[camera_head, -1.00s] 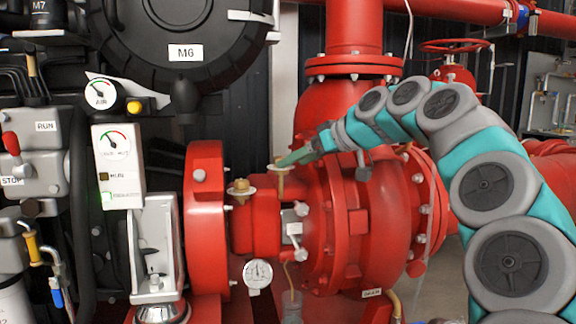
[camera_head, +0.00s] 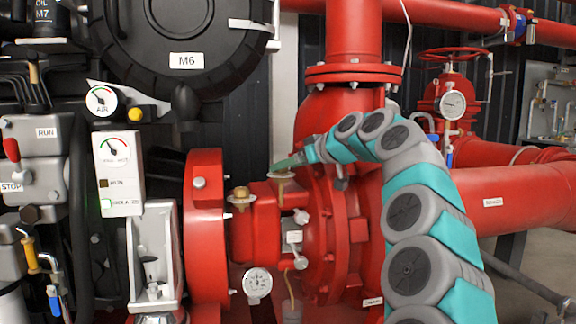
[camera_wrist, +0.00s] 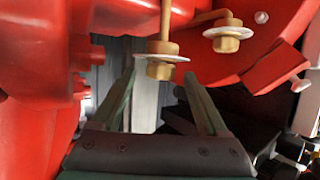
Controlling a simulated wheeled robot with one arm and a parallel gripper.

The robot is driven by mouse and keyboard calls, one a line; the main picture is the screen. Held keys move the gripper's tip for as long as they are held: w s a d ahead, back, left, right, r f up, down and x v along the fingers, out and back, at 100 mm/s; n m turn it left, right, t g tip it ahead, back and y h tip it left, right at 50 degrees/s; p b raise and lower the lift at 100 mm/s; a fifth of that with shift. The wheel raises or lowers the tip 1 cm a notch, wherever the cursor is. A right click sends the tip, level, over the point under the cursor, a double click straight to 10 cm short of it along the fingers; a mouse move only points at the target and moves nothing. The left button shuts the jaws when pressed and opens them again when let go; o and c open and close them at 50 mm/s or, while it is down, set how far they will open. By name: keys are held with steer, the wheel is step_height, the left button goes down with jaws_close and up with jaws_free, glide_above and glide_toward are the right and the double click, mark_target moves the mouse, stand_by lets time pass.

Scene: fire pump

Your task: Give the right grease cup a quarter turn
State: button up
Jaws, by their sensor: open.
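The right grease cup (camera_head: 282,175) is a brass cup with a pale round plate, on top of the red bearing housing (camera_head: 262,222). It also shows in the wrist view (camera_wrist: 160,69), where the picture appears upside down. The left grease cup (camera_head: 240,194) is a similar brass cup; in the wrist view it is the one to the right (camera_wrist: 228,42). My gripper (camera_head: 288,163) reaches in from the right at the right cup. In the wrist view its open fingers (camera_wrist: 162,77) lie on either side of that cup, with gaps visible; contact cannot be told.
The red pump casing (camera_head: 340,215) stands close right of the cups, and a red flange guard (camera_head: 205,225) stands left. A black round housing marked M6 (camera_head: 190,35) is above left. A small gauge (camera_head: 257,283) hangs below the bearing housing.

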steer(key=shift+w+a, duration=0.1)
steer(key=shift+a, duration=0.05)
steer(key=shift+c, duration=0.4)
steer(key=shift+f, duration=0.1)
jaws_close()
